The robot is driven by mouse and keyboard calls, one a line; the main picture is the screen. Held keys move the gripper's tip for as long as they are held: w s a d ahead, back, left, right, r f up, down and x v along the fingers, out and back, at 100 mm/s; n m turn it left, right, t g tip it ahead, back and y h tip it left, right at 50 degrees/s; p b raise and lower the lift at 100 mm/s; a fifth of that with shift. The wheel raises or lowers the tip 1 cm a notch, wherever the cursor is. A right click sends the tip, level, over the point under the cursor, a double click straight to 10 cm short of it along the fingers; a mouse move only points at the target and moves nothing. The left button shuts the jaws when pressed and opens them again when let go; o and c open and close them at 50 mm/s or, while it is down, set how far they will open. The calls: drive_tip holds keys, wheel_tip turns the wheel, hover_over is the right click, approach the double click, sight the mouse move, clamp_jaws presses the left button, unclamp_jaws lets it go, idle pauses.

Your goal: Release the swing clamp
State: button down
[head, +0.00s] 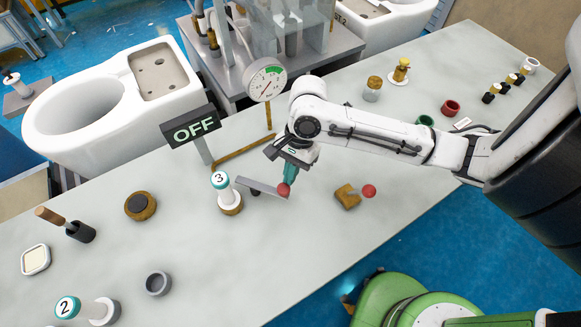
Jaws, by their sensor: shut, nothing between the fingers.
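A grey flat lever (258,186) with a red ball knob (283,190) at its right end lies above the table; it looks like the swing clamp. Its left end is close to a white post marked 3 (224,193) with a teal top and a brass base. My gripper (289,178) has teal fingers, is shut and holds nothing. Its tips are right at the red knob, behind or above it; I cannot tell whether they touch. A second red ball (369,191) on a short rod sticks out from a brass block (346,196) to the right.
An OFF sign (194,129) and a round gauge (266,79) stand behind the clamp. A brass rail (240,152) lies near the table's back edge. A toilet bowl (115,95) is beyond it. The grey tabletop (240,270) is clear in front.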

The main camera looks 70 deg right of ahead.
drive_tip(key=shift+s+a+f, duration=0.1)
drive_tip(key=shift+s+a, duration=0.05)
drive_tip(key=shift+a, duration=0.25)
idle(0.3)
